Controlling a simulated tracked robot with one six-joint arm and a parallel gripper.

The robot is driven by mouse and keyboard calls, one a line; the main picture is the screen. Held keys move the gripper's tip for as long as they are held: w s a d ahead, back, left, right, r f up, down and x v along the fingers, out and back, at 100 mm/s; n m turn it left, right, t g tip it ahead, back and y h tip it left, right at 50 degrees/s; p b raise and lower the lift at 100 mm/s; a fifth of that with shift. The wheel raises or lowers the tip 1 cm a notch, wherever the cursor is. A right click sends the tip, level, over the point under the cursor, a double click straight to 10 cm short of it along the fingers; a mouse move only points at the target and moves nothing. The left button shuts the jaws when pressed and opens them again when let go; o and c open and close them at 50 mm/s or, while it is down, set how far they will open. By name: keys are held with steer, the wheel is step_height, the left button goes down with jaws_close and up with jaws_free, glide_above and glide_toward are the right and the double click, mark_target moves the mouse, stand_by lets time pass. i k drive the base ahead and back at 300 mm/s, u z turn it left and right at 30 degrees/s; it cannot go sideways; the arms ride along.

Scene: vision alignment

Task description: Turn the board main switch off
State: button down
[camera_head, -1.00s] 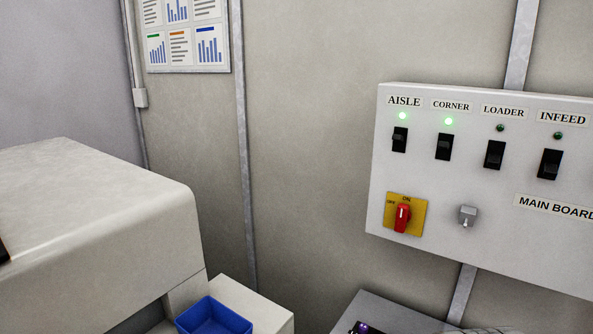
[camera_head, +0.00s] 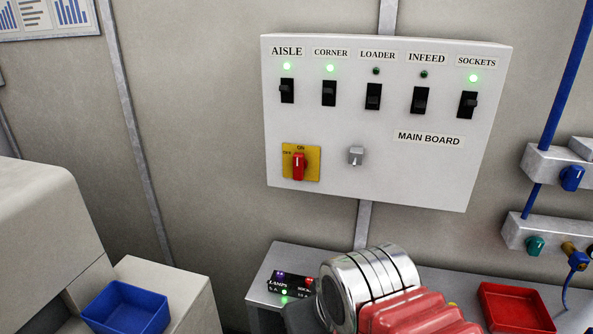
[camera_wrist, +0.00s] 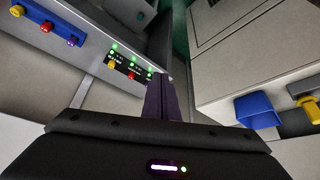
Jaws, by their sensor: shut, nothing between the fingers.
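The main board (camera_head: 330,190) is a white panel on the wall in the head view. Its main switch (camera_head: 298,167) is a red rotary handle on a yellow plate marked ON at the top and OFF at the left. The red handle stands upright, toward ON. A grey knob (camera_head: 356,156) sits to its right. My arm shows at the bottom of the head view, below the board. My gripper (camera_wrist: 162,85) shows in the wrist view, its fingers together and empty, away from the board. The board is not in the wrist view.
Breaker switches (camera_head: 373,97) line the board; AISLE, CORNER and SOCKETS lamps are green, LOADER and INFEED dark. Below are a lamp box (camera_head: 258,290), a blue bin (camera_head: 126,308) and a red tray (camera_head: 515,308). Blue and green plugs (camera_head: 571,178) are at right.

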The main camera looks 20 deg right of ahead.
mark_target(299, 163)
steer(key=u, duration=1)
steer(key=k, duration=0.8)
steer(key=u, duration=0.55)
steer(key=i, duration=1)
